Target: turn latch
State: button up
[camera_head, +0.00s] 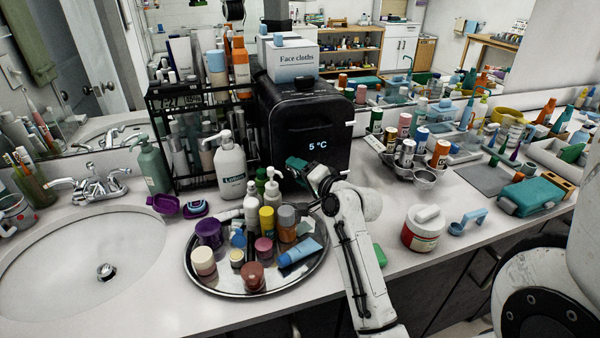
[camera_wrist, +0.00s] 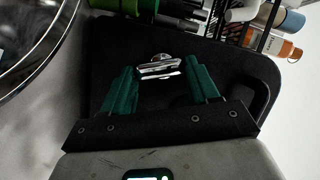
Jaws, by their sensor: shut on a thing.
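The black mini cooler (camera_head: 308,105) stands at the back of the counter, its front display reading 5 °C. In the wrist view, a small silver latch (camera_wrist: 160,68) sits on its dark face (camera_wrist: 225,80). My gripper (camera_wrist: 161,76) has its green fingers on either side of this latch and is shut on it. In the head view, my gripper (camera_head: 297,168) is at the cooler's lower front left, and the latch is hidden there behind the gripper.
A round metal tray (camera_head: 207,279) crowded with bottles and jars lies left of my arm. A white lotion bottle (camera_head: 230,168) and a black rack (camera_head: 180,101) stand left of the cooler. A red-and-white jar (camera_head: 422,232) stands right of my arm. The sink (camera_head: 75,262) is far left.

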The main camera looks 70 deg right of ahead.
jog(key=c, duration=0.3)
jog(key=shift+r+p, duration=0.1)
jog(key=shift+p, duration=0.25)
jog(key=shift+w+a+r+n+g+h+p, duration=0.1)
jog(key=shift+n+g+h+p, duration=0.25)
jog(key=shift+n+g+p, duration=0.85)
jog(key=shift+w+a+r+n+g+h+p, duration=0.1)
jog(key=shift+n+g+h+p, duration=0.35)
jog(key=shift+n+p, duration=0.8)
jog(key=shift+w+a+r+n+g+h+p, duration=0.1)
jog(key=shift+n+g+h+p, duration=0.2)
jog(key=shift+n+g+p, duration=0.95)
jog(key=shift+n+t+b, duration=0.4)
jog(key=shift+n+b, duration=0.2)
jog(key=shift+b, duration=0.05)
